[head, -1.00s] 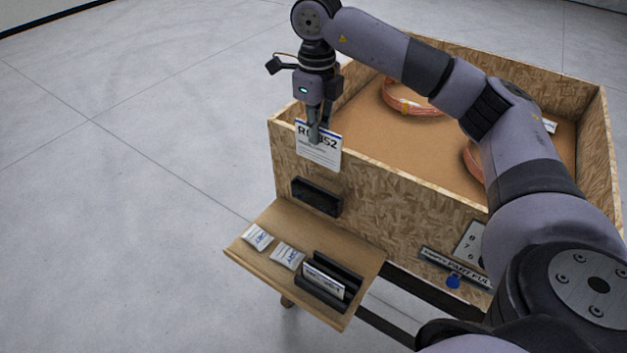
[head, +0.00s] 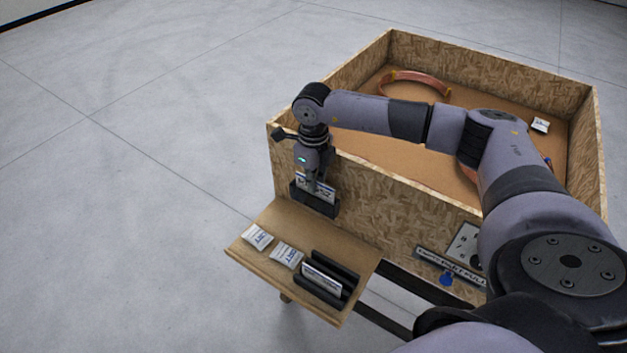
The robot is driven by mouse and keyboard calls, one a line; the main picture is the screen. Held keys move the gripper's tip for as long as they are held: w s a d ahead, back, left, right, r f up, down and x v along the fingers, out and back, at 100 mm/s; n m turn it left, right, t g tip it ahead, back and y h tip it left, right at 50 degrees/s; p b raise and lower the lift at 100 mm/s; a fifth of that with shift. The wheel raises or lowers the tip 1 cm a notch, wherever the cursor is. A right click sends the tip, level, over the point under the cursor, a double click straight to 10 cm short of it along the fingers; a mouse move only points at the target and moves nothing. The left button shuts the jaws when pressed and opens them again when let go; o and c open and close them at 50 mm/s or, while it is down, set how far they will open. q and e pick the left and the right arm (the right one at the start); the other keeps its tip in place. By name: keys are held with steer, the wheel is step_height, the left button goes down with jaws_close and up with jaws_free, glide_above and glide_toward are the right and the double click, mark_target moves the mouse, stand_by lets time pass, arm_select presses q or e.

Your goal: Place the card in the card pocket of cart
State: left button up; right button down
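The white card (head: 326,193) with blue print is upright at the black card pocket (head: 322,208) on the front wall of the wooden cart (head: 400,194). The card's lower part is hidden by the pocket's front, so it looks to be inside. My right gripper (head: 312,187) points down at the card's upper edge. Its fingers look shut on the card, though they are small and partly dark here. My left gripper is not in view.
A small wooden shelf (head: 282,231) below the pocket holds white packets (head: 257,236) and a black card rack (head: 331,275). Copper tube coils (head: 416,84) lie in the cart. A label plate (head: 447,260) is at lower right. Open floor lies left.

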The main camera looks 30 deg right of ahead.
steer(key=c, duration=1.8)
jaws_free()
steer(key=shift+f, duration=0.1)
steer(key=shift+r, duration=0.3)
step_height(320, 180, up, 10)
steer(key=b, duration=0.2)
steer(key=shift+r+b, duration=0.25)
steer(key=shift+b, duration=0.1)
steer(key=shift+r, duration=0.6)
